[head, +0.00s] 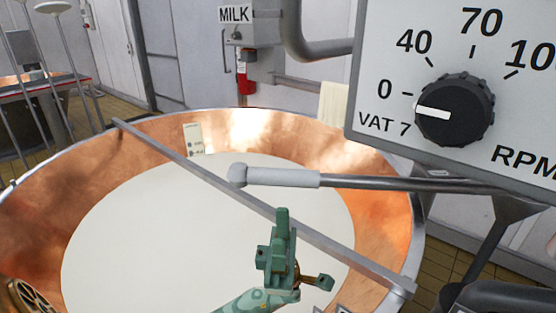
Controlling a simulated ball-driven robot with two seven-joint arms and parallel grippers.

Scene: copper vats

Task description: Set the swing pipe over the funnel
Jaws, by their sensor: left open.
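A grey pipe-like bar (400,183) reaches in from the right over the copper vat (385,200). It has a pale sleeve (285,178) and a rounded end; I cannot tell whether it is the swing pipe. A thick bent grey pipe (296,35) comes down beside the MILK box at the back. I cannot make out a funnel for certain; a grey flared piece (512,208) shows at the right. My green left gripper (284,245) is open and empty, in front of the sleeve and apart from it in the picture. My right gripper is not in view.
A flat metal bar (180,160) spans the vat rim, above pale liquid (140,230). A VAT 7 control panel (375,60) with a black dial (455,110) at 0 fills the upper right. A red-edged table (45,84) stands at the back left.

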